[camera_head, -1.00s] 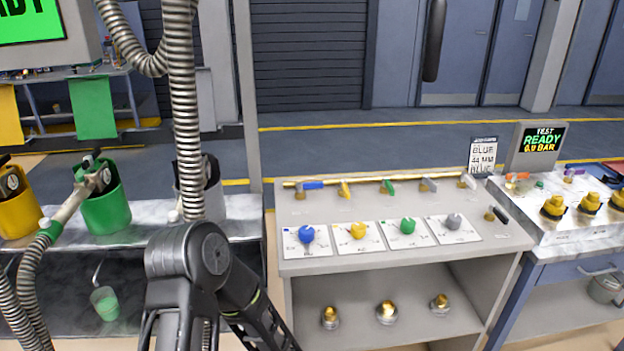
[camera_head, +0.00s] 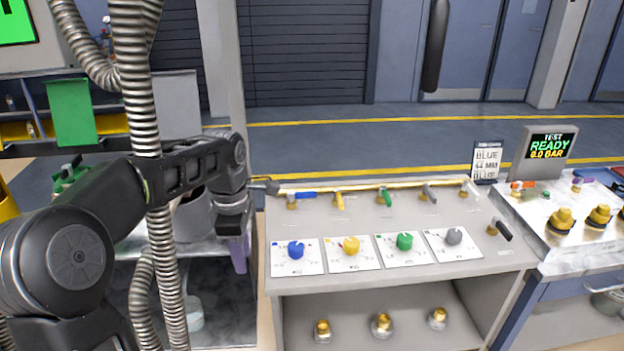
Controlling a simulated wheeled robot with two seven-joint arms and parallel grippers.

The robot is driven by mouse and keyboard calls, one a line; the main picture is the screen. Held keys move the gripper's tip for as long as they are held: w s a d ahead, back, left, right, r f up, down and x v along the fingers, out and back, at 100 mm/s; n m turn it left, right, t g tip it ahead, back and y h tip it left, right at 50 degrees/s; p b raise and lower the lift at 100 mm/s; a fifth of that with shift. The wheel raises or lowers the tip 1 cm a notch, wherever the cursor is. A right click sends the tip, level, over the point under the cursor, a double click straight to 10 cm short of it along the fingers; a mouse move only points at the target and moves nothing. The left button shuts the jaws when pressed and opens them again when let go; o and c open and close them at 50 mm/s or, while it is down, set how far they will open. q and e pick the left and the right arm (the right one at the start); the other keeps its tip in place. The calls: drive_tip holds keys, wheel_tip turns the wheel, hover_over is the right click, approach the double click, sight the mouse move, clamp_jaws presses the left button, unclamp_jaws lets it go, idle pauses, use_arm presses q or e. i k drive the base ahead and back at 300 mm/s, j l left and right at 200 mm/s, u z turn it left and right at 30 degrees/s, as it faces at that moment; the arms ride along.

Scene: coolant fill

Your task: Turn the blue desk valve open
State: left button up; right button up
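The blue desk valve (camera_head: 305,194) sits at the left end of the brass pipe along the desk's back. Its blue lever points right, roughly along the pipe. The neighbouring yellow (camera_head: 339,200), green (camera_head: 384,197) and grey (camera_head: 429,193) levers point in another direction, across the pipe. A blue knob (camera_head: 296,250) stands on a white card below the blue valve. My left arm reaches in from the left, and my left gripper (camera_head: 264,186) is just left of the blue valve, apart from its lever. Its fingers are small and dark here, so their opening is unclear. My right gripper is out of view.
The grey desk (camera_head: 400,285) carries several knobs and a black-handled valve (camera_head: 498,230) at right. A display (camera_head: 549,147) reads READY 0.0 BAR; a sign (camera_head: 487,162) reads BLUE 44 MM. Brass fittings (camera_head: 382,322) stand below.

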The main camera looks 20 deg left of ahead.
sight(291, 195)
drive_tip(key=i, duration=1.2)
